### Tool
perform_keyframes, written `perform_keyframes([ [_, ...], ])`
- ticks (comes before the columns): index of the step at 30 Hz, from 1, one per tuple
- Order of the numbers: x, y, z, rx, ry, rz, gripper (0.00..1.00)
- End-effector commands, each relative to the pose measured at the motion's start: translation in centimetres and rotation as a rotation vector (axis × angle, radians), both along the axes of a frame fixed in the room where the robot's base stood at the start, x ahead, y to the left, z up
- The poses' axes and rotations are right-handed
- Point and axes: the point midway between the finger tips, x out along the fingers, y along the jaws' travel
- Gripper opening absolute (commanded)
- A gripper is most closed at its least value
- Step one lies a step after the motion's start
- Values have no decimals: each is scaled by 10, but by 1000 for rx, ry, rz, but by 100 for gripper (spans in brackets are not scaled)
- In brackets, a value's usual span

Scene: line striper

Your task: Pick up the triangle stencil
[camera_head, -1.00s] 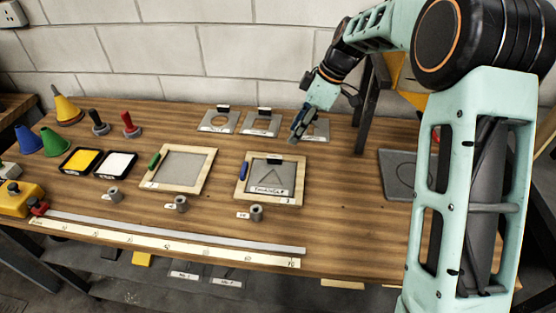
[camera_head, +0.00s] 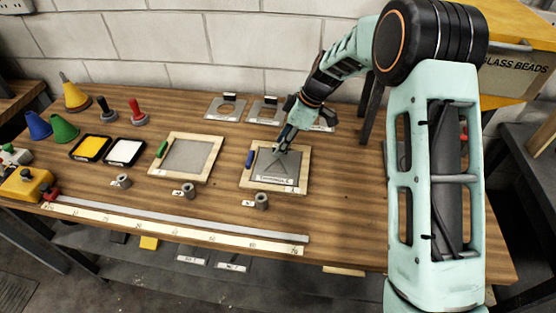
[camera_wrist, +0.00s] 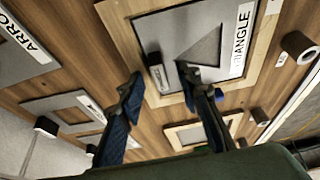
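The triangle stencil (camera_head: 262,164) is a grey plate with a triangular cut-out, a label strip and a short dark tab. It lies inside the right wooden frame (camera_head: 245,182). In the wrist view the stencil (camera_wrist: 165,35) shows its "TRIANGLE" label and the tab (camera_wrist: 156,74). My gripper (camera_head: 281,146) is over the stencil's back edge, pointing down. In the wrist view my gripper (camera_wrist: 160,72) is open, its blue-padded fingers apart with the tab appearing between their tips. I cannot tell whether a finger touches the plate.
A second wooden frame (camera_head: 158,172) stands to the left. More stencils, such as one with a round hole (camera_head: 226,107), lie along the back. A ruler (camera_head: 180,231) runs along the front.

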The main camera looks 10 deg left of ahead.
Motion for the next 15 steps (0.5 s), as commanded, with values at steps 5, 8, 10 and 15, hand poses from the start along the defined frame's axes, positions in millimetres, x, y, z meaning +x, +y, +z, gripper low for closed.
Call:
perform_keyframes([
  [5, 0, 0, -1, 0, -1, 0, 32],
  [8, 0, 0, 0, 0, -1, 0, 24],
  [10, 0, 0, 0, 0, -1, 0, 16],
  [15, 0, 0, 0, 0, -1, 0, 0],
])
